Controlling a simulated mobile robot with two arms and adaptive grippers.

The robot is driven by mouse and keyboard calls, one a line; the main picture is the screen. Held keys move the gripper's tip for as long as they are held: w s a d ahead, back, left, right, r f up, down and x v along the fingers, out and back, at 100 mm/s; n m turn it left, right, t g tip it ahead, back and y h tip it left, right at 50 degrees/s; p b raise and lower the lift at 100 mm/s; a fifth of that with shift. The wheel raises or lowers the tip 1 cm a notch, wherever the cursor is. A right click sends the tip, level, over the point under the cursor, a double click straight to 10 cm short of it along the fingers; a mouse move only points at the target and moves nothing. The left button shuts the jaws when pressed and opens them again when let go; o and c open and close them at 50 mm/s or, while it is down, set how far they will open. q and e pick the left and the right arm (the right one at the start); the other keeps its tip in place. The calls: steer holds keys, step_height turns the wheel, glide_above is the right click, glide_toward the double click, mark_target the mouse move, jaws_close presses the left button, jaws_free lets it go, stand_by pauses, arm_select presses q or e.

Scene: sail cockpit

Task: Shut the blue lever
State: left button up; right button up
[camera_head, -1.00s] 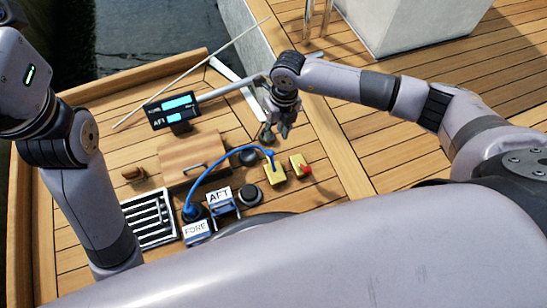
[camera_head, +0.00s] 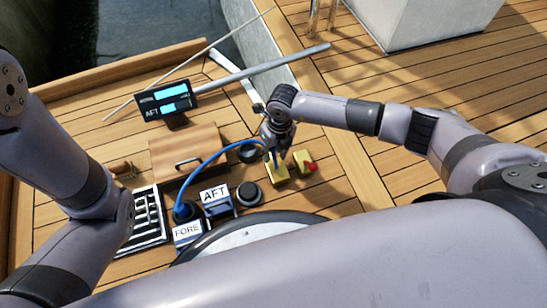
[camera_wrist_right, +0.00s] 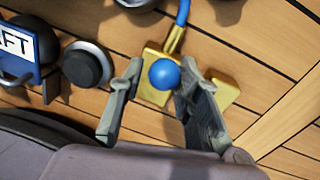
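The blue lever shows in the right wrist view as a round blue knob (camera_wrist_right: 164,74) over a yellow base (camera_wrist_right: 152,94). In the head view that yellow base (camera_head: 277,174) is partly hidden under my right gripper (camera_head: 277,146). My right gripper, also in the right wrist view (camera_wrist_right: 155,100), is open, with one finger on each side of the blue knob. I cannot tell whether a finger touches the knob. My left gripper is out of view; only my left arm shows at the left.
A second yellow base with a red knob (camera_head: 311,166) stands just right of the blue lever. A blue hose (camera_head: 222,150) arches to the lever's base from the FORE-labelled fitting (camera_head: 187,232). A wooden hatch (camera_head: 187,150) and black display (camera_head: 165,102) lie left.

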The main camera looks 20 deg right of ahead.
steer(key=shift+a+f, duration=0.1)
steer(key=shift+f, duration=0.55)
steer(key=shift+c, duration=0.5)
jaws_close()
steer(key=shift+r, duration=0.1)
